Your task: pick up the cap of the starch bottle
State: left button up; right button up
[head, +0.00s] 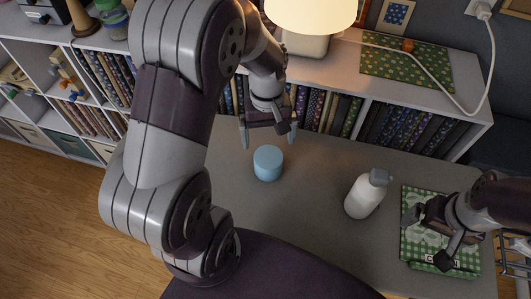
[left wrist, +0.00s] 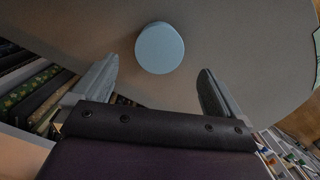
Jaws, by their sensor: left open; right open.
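A light-blue round cap (head: 268,163) stands on the grey table, left of the white starch bottle (head: 363,198). The bottle stands upright with a grey-blue nozzle on top. My left gripper (head: 268,138) is open and empty, just behind the cap in the head view. In the left wrist view the cap (left wrist: 160,48) lies ahead of the open left fingers (left wrist: 158,76), roughly centred between them and not touched. My right gripper (head: 425,238) is open and empty over a green patterned cloth at the table's right.
The green patterned cloth (head: 415,194) lies at the right of the grey table (head: 310,215). A low white shelf (head: 455,108) with rows of fabric stands behind, with a lit lamp (head: 312,12) on top. A wire rack (head: 512,250) is at the right edge. The table between cap and bottle is clear.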

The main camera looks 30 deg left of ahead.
aim_at(268, 156)
pick_arm(q)
jog(key=f, duration=0.7)
jog(key=f+p, duration=0.1)
jog(key=f, duration=0.2)
jog(key=shift+s+d+f, duration=0.2)
jog(key=shift+s+d, duration=0.05)
jog(key=shift+s, duration=0.05)
jog(key=c, duration=0.6)
